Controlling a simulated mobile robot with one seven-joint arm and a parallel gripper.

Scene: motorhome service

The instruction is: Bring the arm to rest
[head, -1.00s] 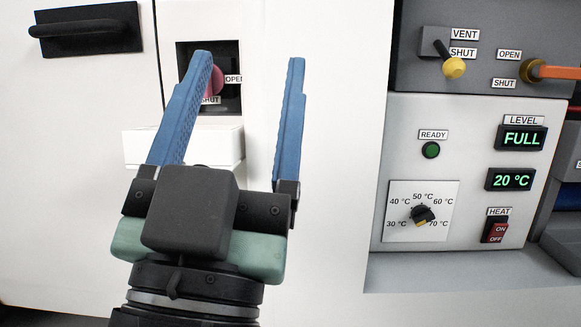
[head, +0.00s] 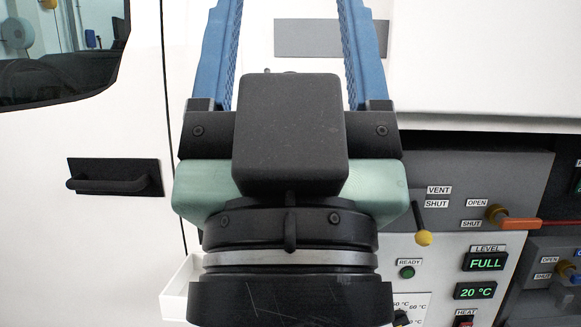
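My gripper (head: 290,50) stands large in the middle of the head view, close to the camera and pointing up. Its two blue fingers are wide apart with nothing between them, so it is open and empty; their tips run out of the top of the picture. The gripper stands in front of the motorhome's white side wall. The wrist and gripper body hide the recess with the pink-red knob. A white tray-like ledge (head: 176,290) shows at the lower left beside my wrist.
A black door handle (head: 115,177) and a window (head: 60,50) are on the left. On the right is the service panel, with a yellow-tipped vent lever (head: 423,238), an orange-handled valve (head: 518,224), a FULL display (head: 485,262) and a green READY lamp (head: 407,272). A grey plate (head: 330,39) is behind the fingers.

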